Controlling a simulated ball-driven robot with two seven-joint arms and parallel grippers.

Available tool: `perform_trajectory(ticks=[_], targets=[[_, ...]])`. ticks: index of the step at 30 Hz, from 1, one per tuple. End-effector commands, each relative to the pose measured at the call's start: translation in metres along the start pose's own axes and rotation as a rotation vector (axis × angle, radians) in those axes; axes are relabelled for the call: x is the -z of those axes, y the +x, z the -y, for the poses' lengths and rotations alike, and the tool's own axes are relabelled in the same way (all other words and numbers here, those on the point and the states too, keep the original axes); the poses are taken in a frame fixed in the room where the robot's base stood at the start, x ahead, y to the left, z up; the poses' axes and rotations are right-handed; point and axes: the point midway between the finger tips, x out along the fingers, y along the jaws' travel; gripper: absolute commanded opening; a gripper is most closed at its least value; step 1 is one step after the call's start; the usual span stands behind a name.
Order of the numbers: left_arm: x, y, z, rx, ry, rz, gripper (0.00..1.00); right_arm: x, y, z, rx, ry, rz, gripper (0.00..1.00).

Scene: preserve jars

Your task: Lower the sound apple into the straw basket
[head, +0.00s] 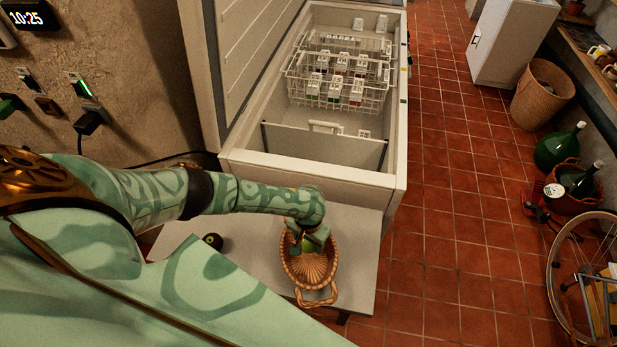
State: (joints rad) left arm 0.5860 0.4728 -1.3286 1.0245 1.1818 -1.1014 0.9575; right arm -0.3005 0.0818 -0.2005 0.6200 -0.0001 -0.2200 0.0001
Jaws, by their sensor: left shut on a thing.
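The straw basket (318,270) stands on a pale low table, with a looped handle at its near end. My left gripper (308,246) is at the basket's far part, above or inside its opening; I cannot tell how deep. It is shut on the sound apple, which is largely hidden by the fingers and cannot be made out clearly. A small dark round fruit (213,241) lies on the table to the left of the basket. My right gripper is not in view.
The tiled floor between is clear.

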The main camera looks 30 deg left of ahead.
Motion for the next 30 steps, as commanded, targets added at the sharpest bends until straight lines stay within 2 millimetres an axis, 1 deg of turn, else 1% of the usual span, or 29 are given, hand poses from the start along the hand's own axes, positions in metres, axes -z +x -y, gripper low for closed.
perform_trajectory(ticks=[1,16,21,30], targets=[[0.000,0.005,0.000,0.000,-0.001,0.000,0.33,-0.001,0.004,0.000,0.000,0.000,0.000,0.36],[0.000,0.034,0.000,-0.001,-0.001,-0.001,0.33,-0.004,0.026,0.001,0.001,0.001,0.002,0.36],[0.000,0.038,0.000,-0.001,0.000,-0.001,0.33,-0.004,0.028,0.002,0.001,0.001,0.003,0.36],[0.000,0.037,0.000,0.000,0.000,-0.001,0.33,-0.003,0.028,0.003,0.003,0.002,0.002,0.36]])
